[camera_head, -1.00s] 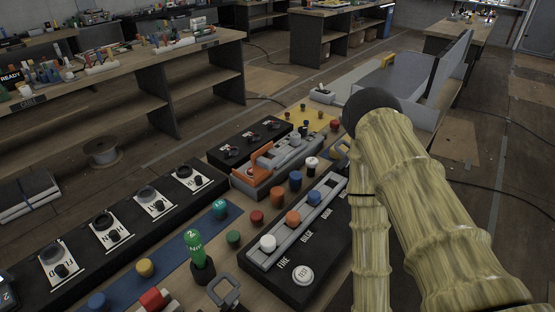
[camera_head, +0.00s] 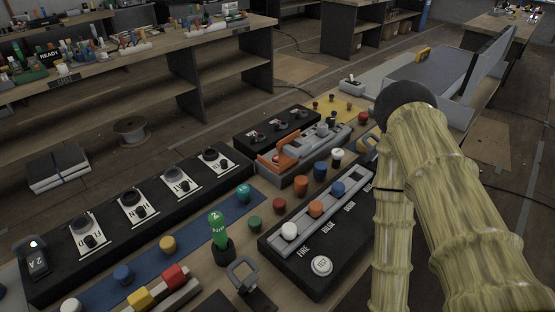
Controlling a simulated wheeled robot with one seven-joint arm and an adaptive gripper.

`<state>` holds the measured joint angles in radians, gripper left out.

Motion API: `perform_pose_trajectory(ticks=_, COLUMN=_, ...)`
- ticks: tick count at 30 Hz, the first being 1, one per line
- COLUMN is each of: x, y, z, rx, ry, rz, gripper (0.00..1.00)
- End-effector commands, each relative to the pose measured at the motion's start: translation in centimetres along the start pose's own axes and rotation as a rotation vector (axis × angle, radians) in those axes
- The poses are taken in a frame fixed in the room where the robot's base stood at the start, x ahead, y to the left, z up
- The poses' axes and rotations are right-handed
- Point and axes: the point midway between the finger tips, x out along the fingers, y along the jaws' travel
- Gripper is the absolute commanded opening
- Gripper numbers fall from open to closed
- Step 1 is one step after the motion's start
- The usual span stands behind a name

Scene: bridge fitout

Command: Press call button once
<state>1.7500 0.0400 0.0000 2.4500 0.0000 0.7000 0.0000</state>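I cannot read the word "call" on any button, so I cannot tell which one is the call button. A round white button marked TEST (camera_head: 321,266) sits on the black panel (camera_head: 318,282) with FIRE, BILGE and DOOR labels. That panel also carries a white (camera_head: 289,231), an orange (camera_head: 316,208) and a blue cap (camera_head: 338,188). My arm, with a wood-like surface, fills the right side and hides the panel's right end. My gripper is not in view.
A long black panel (camera_head: 128,240) with several knobs lies at left, beside a small black unit (camera_head: 37,262) with a lit white lamp. A green handle marked 2 (camera_head: 218,230) stands upright. Loose coloured caps surround the panels. A cable spool (camera_head: 131,130) is on the floor.

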Motion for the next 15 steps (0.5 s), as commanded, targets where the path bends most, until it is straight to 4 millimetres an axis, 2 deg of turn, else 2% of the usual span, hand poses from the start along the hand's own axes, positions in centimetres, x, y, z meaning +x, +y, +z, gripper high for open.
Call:
perform_pose_trajectory(ticks=1, x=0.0, y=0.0, z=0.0, rx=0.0, ry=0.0, rz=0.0, gripper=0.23)
perform_pose_trajectory(ticks=5, x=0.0, y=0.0, z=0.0, rx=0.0, ry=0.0, rz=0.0, gripper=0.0)
perform_pose_trajectory(ticks=15, x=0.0, y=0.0, z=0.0, rx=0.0, ry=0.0, rz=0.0, gripper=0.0)
